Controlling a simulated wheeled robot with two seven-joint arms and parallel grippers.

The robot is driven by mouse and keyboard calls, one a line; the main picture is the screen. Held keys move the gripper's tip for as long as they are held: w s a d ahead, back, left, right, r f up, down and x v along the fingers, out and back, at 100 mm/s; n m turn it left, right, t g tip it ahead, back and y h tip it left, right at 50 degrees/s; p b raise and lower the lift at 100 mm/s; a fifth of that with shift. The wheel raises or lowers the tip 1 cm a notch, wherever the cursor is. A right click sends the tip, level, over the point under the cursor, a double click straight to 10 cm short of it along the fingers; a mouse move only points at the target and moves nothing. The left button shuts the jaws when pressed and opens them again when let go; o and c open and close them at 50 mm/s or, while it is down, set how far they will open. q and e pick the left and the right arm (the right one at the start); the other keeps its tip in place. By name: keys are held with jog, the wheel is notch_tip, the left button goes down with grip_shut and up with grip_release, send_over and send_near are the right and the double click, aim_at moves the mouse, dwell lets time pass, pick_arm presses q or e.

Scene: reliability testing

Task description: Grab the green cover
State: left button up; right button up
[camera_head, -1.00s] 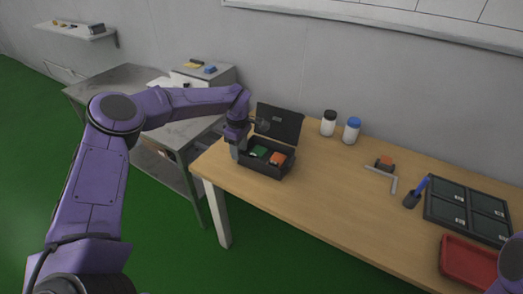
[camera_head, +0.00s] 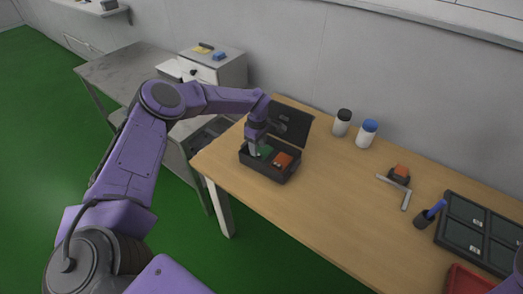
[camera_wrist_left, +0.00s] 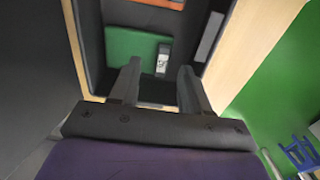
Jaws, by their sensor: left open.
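The green cover (camera_head: 266,151) lies in the left part of an open black case (camera_head: 262,173) on the wooden table. It also shows in the left wrist view (camera_wrist_left: 130,45), flat inside the case, with a small grey-white piece at its right end. My left gripper (camera_head: 254,152) points down into the case at its left side, close to the green cover. In the wrist view its two fingers (camera_wrist_left: 159,70) are apart with nothing between them, and the green cover lies just beyond the tips. My right gripper is out of view.
An orange cover (camera_head: 282,160) lies beside the green one in the case. The raised lid (camera_head: 290,123) stands behind. Two bottles, black-capped (camera_head: 342,122) and blue-capped (camera_head: 367,133), stand farther right. The table's middle front is clear.

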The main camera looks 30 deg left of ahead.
aim_at(262, 151)
pick_arm(q)
jog(key=shift+s+a+f, duration=0.1)
jog(key=shift+f, duration=0.7)
jog(key=shift+s+a+f, duration=0.1)
jog(key=shift+f, duration=0.65)
grip_shut()
jog(key=shift+r, duration=0.1)
